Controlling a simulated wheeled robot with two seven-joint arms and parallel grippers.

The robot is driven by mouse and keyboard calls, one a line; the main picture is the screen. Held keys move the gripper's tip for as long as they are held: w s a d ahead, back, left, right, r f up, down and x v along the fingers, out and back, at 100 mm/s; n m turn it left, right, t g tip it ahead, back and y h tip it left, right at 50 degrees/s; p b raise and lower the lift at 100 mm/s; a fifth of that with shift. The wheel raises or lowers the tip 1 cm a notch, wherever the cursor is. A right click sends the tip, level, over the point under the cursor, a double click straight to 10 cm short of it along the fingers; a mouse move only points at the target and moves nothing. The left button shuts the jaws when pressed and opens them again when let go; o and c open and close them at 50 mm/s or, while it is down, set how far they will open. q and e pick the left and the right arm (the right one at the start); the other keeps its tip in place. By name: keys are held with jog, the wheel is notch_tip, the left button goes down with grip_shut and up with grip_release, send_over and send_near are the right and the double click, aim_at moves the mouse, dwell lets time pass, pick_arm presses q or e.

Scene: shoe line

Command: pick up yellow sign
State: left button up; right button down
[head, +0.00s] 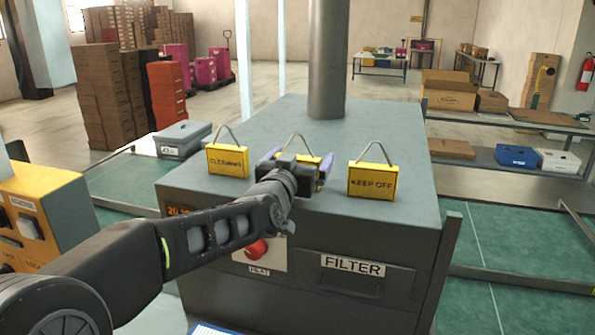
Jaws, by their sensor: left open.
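Three yellow signs with wire hangers stand in a row on top of the grey machine (285,120). The left sign (228,161) has partly legible black lettering. The right sign (372,182) reads KEEP OFF. The middle sign (307,160) is mostly hidden behind my left gripper, and its lettering cannot be read. My left gripper (306,167) is open at the middle sign, with its fingers on either side; whether they touch it cannot be told. My right gripper is not in view.
A thick grey pipe (327,60) rises from the back of the machine top. A red button (257,249) and a FILTER panel (352,266) are on its front. A yellow control box (45,215) stands at the left. Shelves with boxes (517,156) are at the right.

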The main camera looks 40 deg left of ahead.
pick_arm(q)
jog(key=c, duration=1.1)
notch_tip(320, 180, up, 10)
jog(key=p, duration=0.1)
jog(key=shift+p, duration=0.35)
dwell(0.5)
